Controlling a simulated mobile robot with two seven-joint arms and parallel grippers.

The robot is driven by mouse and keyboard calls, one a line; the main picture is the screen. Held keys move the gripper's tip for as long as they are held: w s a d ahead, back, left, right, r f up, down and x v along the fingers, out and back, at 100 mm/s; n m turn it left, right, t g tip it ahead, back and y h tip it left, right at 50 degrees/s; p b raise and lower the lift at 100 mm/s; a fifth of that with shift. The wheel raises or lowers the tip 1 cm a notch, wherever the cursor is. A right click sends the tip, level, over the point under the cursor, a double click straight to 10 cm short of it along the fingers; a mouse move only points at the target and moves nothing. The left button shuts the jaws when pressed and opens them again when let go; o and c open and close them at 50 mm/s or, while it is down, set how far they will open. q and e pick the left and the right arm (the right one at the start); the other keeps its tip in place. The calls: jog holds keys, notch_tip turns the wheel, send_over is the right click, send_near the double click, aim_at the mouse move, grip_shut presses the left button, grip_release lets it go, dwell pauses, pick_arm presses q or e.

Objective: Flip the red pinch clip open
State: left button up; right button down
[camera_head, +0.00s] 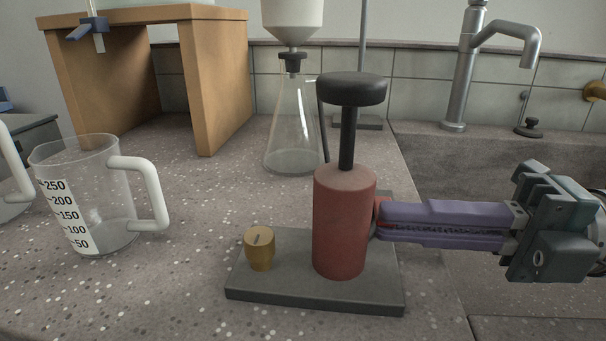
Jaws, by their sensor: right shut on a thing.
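A small red piece (379,204), which looks like the pinch clip, shows at the right side of the red cylinder (343,225). The cylinder and my fingers hide most of it, so I cannot tell whether the clip is open or closed. My right gripper (382,221) comes in level from the right with its purple fingers closed together. Its fingertips are at the red piece, close beside the cylinder, with some red showing between them. The cylinder stands upright on a grey base plate (290,290) and has a black rod with a round black knob (352,88). My left gripper is not in view.
A brass knob (259,248) stands on the plate's left. A measuring jug (100,205) is at the left, a glass flask (293,135) with a white funnel behind. A wooden stand (205,80) is at the back left. A sink with a tap (463,75) lies to the right.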

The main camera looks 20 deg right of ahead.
jog(key=r+m+p, duration=0.1)
jog(key=m+p, duration=0.1)
jog(key=m, duration=0.1)
jog(key=shift+r, duration=0.15)
jog(key=shift+w+r+m+p, duration=0.1)
jog(key=shift+m+p, duration=0.6)
jog(key=shift+m, duration=0.3)
jog(key=shift+d+m, duration=0.1)
jog(key=shift+m, duration=0.2)
jog(key=c, duration=1.3)
grip_release()
